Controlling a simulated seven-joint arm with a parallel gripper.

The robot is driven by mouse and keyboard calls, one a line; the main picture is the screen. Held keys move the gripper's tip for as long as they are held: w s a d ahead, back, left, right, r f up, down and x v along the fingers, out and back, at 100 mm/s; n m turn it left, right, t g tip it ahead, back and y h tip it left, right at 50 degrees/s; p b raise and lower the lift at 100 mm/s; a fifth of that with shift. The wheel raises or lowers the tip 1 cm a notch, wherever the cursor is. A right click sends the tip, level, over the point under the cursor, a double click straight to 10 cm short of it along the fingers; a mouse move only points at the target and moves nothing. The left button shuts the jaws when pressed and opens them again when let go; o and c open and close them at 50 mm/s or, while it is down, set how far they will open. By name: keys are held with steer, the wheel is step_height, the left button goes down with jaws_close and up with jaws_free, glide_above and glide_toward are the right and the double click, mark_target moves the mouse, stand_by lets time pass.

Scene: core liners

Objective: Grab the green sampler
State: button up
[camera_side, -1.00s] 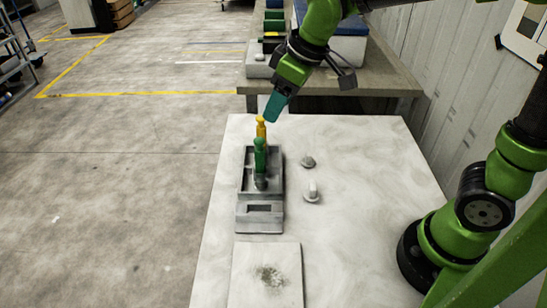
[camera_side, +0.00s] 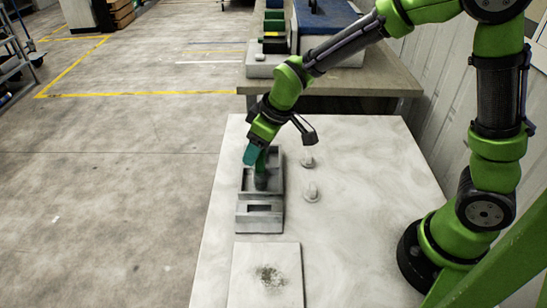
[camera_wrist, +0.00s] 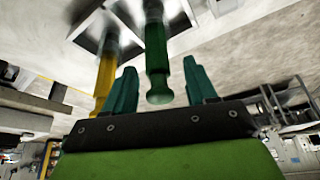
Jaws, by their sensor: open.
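The green sampler (camera_wrist: 157,60) stands in the grey tray (camera_side: 277,180) on the white table. In the wrist view its knobbed end lies between the two teal fingers of my gripper (camera_wrist: 162,90), with a gap on each side. My gripper (camera_side: 254,156) is open and tilted at the top of the green sampler (camera_side: 261,164) in the side view, partly hiding it. The yellow sampler (camera_wrist: 106,70) is just left of the left finger in the wrist view; in the side view it is hidden behind my gripper.
A grey slotted block (camera_side: 260,224) adjoins the tray's near end. A pale slab with a dark speckled patch (camera_side: 266,292) lies nearer. The table's right side is clear.

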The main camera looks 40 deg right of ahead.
jaws_close()
stand_by(0.3)
